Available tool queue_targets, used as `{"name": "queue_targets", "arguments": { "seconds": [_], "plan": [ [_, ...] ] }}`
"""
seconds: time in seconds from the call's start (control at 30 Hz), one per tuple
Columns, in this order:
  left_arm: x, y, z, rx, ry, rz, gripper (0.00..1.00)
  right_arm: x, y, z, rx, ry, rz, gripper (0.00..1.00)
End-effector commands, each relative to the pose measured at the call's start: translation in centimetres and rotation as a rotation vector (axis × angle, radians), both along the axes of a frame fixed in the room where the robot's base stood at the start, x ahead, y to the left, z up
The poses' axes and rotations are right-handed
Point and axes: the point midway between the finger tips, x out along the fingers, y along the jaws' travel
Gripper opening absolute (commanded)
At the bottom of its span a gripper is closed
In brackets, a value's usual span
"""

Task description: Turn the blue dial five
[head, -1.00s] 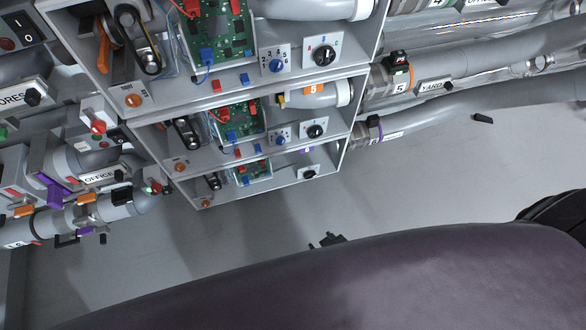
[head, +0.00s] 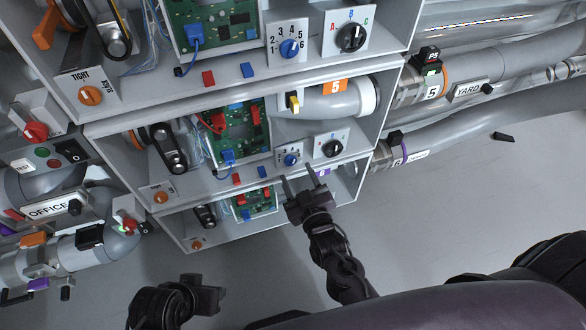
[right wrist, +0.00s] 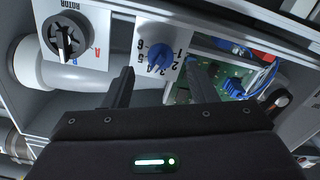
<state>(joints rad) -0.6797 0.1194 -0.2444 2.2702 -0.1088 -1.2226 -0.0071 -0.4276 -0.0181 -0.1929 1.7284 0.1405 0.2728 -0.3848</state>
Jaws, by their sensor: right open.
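The blue dial (head: 291,159) sits on a white numbered plate in the middle open box, which bears an orange 5 tag (head: 333,86). In the right wrist view the blue dial (right wrist: 160,55) shows upside down, with numbers around it; its exact setting is hard to read. My right gripper (head: 299,178) is open and empty, in front of and a little below the plate. In the right wrist view its fingers stand either side of the dial, apparently short of it. My left gripper (head: 205,294) is low at the bottom left, its jaws unclear.
A black rotor dial (head: 331,147) is close beside the blue one. A yellow lever (head: 293,102) and a green circuit board (head: 240,130) share the box. Another blue dial (head: 290,48) is in the box above. Free floor lies below the boxes.

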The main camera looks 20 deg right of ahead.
Motion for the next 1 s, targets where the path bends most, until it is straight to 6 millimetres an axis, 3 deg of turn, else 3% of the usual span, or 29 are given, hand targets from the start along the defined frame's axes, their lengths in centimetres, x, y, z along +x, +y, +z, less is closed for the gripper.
{"name": "queue_targets", "arguments": {
  "seconds": [0.23, 0.6, 0.93, 1.0],
  "plan": [
    [0.3, -0.8, -0.2, -0.023, -0.04, -0.013, 0.51, 3.3, 0.2, -0.1, 0.001, -0.002, 0.002, 0.52],
    [0.4, -0.9, -0.2, -0.029, -0.049, -0.015, 0.51, 4.0, 0.2, -0.1, 0.001, 0.003, 0.001, 0.52],
    [0.4, -0.9, -0.2, -0.028, -0.049, -0.015, 0.51, 3.9, 0.2, -0.1, 0.001, 0.002, 0.002, 0.09],
    [0.4, -0.9, -0.2, -0.029, -0.049, -0.014, 0.51, 3.9, 0.2, -0.1, 0.001, 0.002, 0.002, 0.07]
  ]
}}
